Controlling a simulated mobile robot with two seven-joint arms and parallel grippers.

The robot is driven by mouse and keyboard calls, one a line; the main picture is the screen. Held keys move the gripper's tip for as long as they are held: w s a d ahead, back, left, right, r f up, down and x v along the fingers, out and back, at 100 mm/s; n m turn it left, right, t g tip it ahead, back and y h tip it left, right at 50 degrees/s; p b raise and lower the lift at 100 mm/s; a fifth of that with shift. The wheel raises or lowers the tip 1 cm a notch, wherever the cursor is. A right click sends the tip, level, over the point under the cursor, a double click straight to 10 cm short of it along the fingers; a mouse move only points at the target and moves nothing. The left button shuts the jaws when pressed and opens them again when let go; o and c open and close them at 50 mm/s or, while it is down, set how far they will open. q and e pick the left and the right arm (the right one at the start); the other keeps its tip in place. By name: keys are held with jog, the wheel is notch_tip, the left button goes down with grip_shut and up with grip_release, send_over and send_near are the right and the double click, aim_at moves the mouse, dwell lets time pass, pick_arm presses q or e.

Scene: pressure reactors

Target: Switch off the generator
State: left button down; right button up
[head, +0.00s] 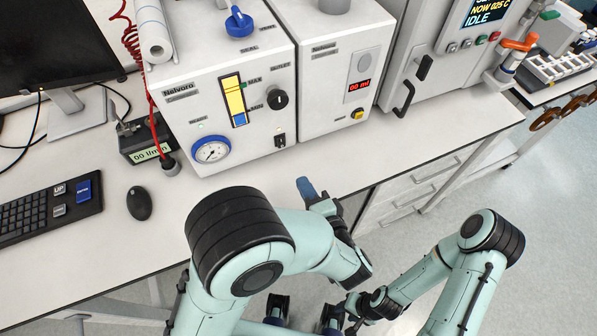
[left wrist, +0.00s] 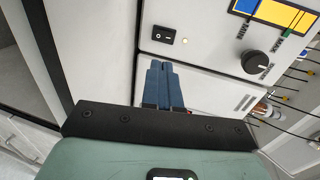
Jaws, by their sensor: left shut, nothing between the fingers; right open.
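The white Nelvora cabinet (head: 222,165) stands on the bench at centre; its smaller label is too blurred to tell whether it is the generator. Its front has a black rocker switch (head: 279,140), a black knob (head: 278,99) and a round gauge (head: 211,150). The left wrist view shows the switch (left wrist: 164,34) with a small pale light beside it. My left gripper (head: 305,187) has blue fingers (left wrist: 164,85) shut and empty, in front of and apart from the switch. My right gripper (head: 341,318) is open, low beyond the bench's front edge, partly hidden.
A second white cabinet (head: 330,95) with a red display stands to the right, then a larger unit (head: 425,60) reading IDLE. A black box (head: 148,140) with a red cable, a mouse (head: 139,203) and a keyboard (head: 45,208) lie left. The bench front strip is mostly clear.

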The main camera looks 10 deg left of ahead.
aim_at(280, 147)
pick_arm(q)
jog(key=x, duration=1.2)
jog(key=shift+w+a+f+b, duration=0.2)
jog(key=shift+w+b, duration=0.1)
jog(key=shift+b, duration=0.1)
pick_arm(e)
jog(key=shift+s+f, duration=0.1)
jog(key=shift+f, duration=0.35)
pick_arm(q)
jog(key=shift+w+a+f+t+y, duration=0.2)
jog(key=shift+f+t+y, duration=0.2)
jog(key=shift+t, duration=0.1)
jog(key=shift+f+t+y+b, duration=0.3)
jog(key=shift+t+y+b, duration=0.3)
jog(key=shift+t+b, duration=0.35)
jog(key=shift+a+r, duration=0.1)
jog(key=shift+r, duration=0.15)
pick_arm(e)
jog(key=shift+s+f, duration=0.45)
jog(key=shift+f, duration=0.35)
